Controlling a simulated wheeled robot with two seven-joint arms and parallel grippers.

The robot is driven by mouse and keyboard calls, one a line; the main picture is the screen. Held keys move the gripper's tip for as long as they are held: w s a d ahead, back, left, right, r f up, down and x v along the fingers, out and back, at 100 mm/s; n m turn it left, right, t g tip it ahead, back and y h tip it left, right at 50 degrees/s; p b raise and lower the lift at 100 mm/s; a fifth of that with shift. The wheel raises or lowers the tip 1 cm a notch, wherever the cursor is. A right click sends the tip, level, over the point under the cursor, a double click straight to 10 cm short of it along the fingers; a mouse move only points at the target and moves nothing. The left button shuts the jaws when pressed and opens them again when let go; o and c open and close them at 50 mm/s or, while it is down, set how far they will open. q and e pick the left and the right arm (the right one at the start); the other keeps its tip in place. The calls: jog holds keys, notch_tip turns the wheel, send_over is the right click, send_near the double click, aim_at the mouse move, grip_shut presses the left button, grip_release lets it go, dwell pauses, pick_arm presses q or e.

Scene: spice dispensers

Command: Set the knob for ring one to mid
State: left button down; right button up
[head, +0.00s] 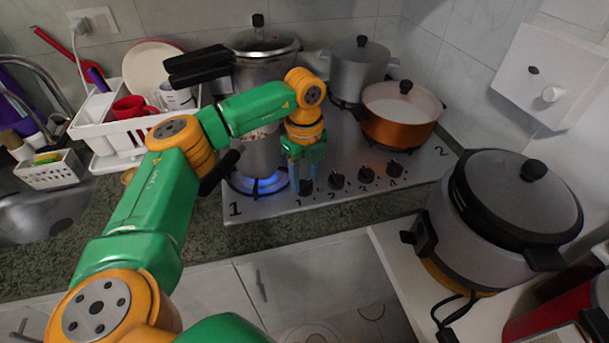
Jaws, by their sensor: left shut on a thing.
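The stove (281,208) has a row of several black knobs along its front edge, with small printed numbers in front of them. The knob for ring one (306,187) is the leftmost, beside the small 1. My left gripper (303,187) points down over this knob, one finger on each side, and is shut on it. The fingers partly hide the knob, so its pointer setting cannot be read. A blue flame (262,186) burns at the front left ring, under a pot (262,158). My right gripper is not in view.
The other knobs (337,181) stand close to the right. An orange pan (398,128) and a grey pot (358,72) stand behind. A cooker (500,215) is at right; a dish rack (125,150) is at left.

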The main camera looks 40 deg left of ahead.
aim_at(304, 182)
pick_arm(q)
jog(key=m, duration=0.6)
jog(key=shift+m+p, duration=0.3)
jog(key=shift+p, duration=0.1)
dwell(0.4)
jog(key=shift+c, duration=1.8)
grip_release()
notch_tip(304, 182, up, 7)
jog(key=shift+r+b, duration=0.15)
jog(key=shift+b, duration=0.4)
